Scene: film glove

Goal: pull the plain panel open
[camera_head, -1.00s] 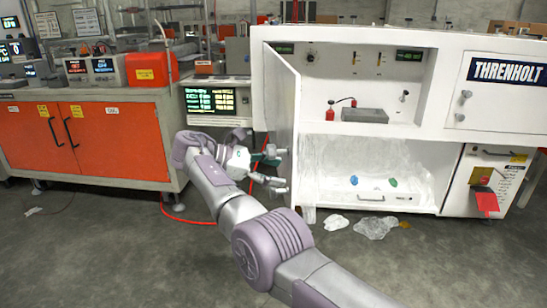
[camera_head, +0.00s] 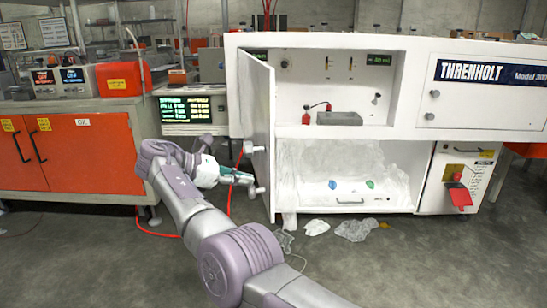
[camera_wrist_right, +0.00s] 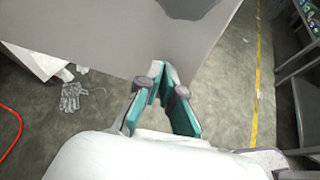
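The plain white panel (camera_head: 259,125) is the door at the left of the white cabinet, standing swung out and open in the head view. Two knobs show at its outer side, an upper knob (camera_head: 256,149) and a lower knob (camera_head: 257,190). My right gripper (camera_head: 250,180) is at that outer side, between the knobs. In the right wrist view, its teal-padded fingers (camera_wrist_right: 158,68) come together at their tips by the edge of the grey-looking panel (camera_wrist_right: 110,30). I see nothing between them; whether they touch the panel I cannot tell. My left gripper is out of view.
The cabinet (camera_head: 330,42) has an open upper bay and a plastic-lined lower bay. Crumpled plastic (camera_head: 356,230) lies on the floor before it. An orange cupboard (camera_head: 85,155) stands left, with a red hose (camera_head: 150,233) on the floor. A glove (camera_wrist_right: 70,96) lies near the panel.

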